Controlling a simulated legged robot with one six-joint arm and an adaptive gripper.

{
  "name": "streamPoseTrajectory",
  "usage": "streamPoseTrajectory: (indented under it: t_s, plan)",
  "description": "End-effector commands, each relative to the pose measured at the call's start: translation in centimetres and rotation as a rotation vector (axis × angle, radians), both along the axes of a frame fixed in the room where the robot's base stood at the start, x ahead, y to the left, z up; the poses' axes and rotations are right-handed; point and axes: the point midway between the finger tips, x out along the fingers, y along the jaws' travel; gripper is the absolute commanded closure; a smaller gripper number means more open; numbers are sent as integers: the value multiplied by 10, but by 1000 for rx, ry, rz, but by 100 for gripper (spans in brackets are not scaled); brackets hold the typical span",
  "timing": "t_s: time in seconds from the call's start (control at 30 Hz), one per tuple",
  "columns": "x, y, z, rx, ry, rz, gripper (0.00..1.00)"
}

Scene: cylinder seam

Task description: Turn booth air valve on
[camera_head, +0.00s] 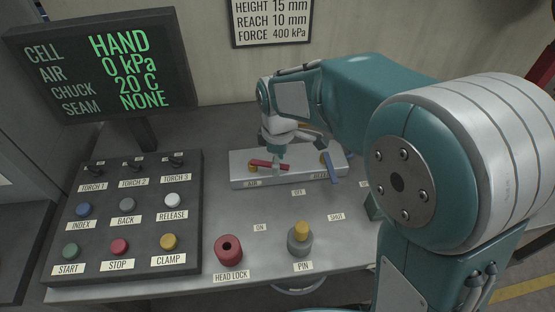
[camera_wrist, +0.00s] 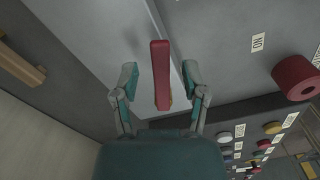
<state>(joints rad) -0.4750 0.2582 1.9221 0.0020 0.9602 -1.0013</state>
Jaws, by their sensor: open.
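The red air valve handle (camera_head: 270,164) sits on the grey block above the "AIR" label, its brass pivot at its left end. It points right across the block in the head view. In the wrist view the red handle (camera_wrist: 160,75) lies between my two fingers, with a gap on each side. My gripper (camera_wrist: 159,80) is open and straddles the handle; I cannot tell how far above it the fingertips are. In the head view my gripper (camera_head: 277,151) comes down over the handle and hides part of its surroundings. "OFF" and "ON" labels lie on the bench in front.
A blue valve handle (camera_head: 331,167) is close on the right of the block. A red head lock knob (camera_head: 229,250) and a yellow-topped pin (camera_head: 300,238) stand at the front. A button panel (camera_head: 130,215) is at left. The screen (camera_head: 105,62) reads AIR 0 kPa.

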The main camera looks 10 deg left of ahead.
Motion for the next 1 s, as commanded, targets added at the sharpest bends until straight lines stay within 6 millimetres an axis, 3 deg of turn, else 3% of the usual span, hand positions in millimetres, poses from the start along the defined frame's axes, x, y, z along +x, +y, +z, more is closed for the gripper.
streamPoseTrajectory:
  t_s: [0.07, 0.1, 0.2, 0.67, 1.0]
  plan:
    - [0, 0, 0, 0, 0, 0, 43]
    - [0, 1, 0, -1, 0, 0, 61]
    - [0, 2, 0, -2, 0, 0, 100]
    - [-2, 3, 0, 0, -2, -41, 100]
    - [-11, 5, 0, 2, -2, -267, 100]
